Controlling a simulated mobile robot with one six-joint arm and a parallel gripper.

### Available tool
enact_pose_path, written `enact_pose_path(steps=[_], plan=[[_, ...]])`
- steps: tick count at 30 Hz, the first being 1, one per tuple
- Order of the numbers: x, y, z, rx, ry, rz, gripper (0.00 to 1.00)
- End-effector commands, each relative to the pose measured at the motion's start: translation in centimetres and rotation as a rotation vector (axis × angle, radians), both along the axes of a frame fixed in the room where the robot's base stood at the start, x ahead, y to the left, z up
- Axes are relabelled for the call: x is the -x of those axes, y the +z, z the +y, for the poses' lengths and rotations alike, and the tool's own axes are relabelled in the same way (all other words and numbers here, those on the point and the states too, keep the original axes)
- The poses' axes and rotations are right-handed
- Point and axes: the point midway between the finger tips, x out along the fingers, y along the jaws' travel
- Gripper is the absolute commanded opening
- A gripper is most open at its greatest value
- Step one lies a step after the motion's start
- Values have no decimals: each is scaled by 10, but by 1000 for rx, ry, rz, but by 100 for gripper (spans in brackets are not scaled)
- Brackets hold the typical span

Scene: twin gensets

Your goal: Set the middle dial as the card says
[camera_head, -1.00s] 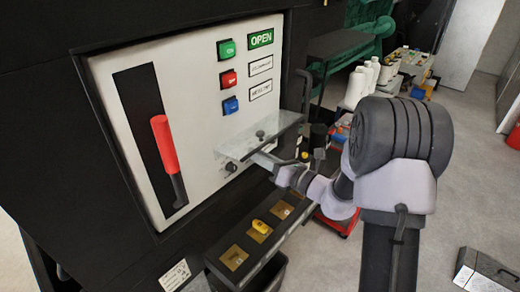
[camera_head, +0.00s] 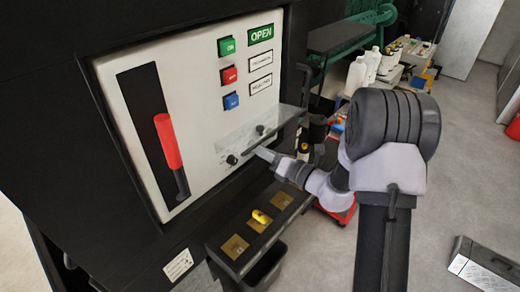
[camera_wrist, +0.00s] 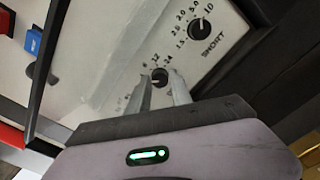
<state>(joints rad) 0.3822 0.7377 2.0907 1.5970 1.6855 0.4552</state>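The middle dial (camera_wrist: 160,77) is a small black knob on the pale panel (camera_head: 190,90), with small numbers around it, 12 and 24 among them. A white mark shows on the knob; its exact setting is too small to tell. In the wrist view my gripper (camera_wrist: 162,84) has one finger on each side of this knob, with a gap that looks open. In the head view my gripper (camera_head: 264,154) reaches the panel's lower right and covers part of the dial row.
A second dial marked SHORT (camera_wrist: 200,28) sits beside the middle one. A clear cover (camera_head: 285,118) sticks out around the dials. A red lever (camera_head: 168,142) and green, red and blue buttons (camera_head: 229,75) are on the panel.

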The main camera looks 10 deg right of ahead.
Motion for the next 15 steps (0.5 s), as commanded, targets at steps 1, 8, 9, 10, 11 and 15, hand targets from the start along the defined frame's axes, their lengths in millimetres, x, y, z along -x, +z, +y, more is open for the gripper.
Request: enact_pose_path(steps=[1,8,9,10,11,15], plan=[[0,0,0,0,0,0,38],[0,0,0,0,0,0,45],[0,0,0,0,-1,-1,45],[0,0,0,0,-1,-1,45],[0,0,0,0,-1,-1,45],[10,0,-9,0,-3,0,45]])
